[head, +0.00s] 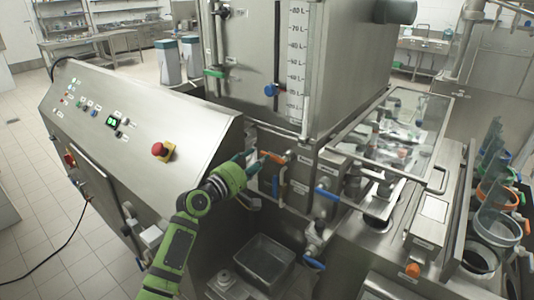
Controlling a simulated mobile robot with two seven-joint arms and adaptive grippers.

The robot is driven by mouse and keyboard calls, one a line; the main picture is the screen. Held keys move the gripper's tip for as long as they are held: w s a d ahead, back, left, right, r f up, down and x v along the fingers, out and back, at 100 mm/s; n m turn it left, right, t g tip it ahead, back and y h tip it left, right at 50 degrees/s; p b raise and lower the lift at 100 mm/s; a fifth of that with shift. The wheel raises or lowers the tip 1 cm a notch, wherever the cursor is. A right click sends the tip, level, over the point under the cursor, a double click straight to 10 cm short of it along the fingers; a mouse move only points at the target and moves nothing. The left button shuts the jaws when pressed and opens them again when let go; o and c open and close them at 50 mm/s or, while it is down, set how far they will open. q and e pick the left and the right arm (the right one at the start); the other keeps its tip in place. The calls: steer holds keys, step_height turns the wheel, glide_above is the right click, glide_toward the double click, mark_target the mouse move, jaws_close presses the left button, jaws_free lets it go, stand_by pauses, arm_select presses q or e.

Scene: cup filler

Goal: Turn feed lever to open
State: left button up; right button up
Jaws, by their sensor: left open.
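My left arm comes up from the bottom, and its green and dark gripper (251,163) is open beside the front of the steel machine. Just right of the fingertips is an orange-handled lever (272,157) on a small valve below the tank. I cannot tell whether the fingers touch it. A blue-handled lever (327,194) sits lower right of it, and another blue lever (314,263) is near the bottom. The labels are too small to read, so I cannot tell which lever is the feed lever. My right gripper is not in view.
A steel tank (250,45) with a litre scale rises behind the valves. A sloped control panel (135,120) with a red emergency button (160,149) stands left. A steel tray (263,262) sits below the valves. A clear guard (420,120) covers parts at right.

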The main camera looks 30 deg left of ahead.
mark_target(272, 158)
arm_select(q)
steer(key=shift+w+d+p, duration=0.15)
steer(key=shift+w+p, duration=0.1)
steer(key=shift+w, duration=1.15)
steer(key=shift+w+d+p, duration=0.15)
steer(key=shift+w+p, duration=0.05)
steer(key=shift+w, duration=1.15)
jaws_close()
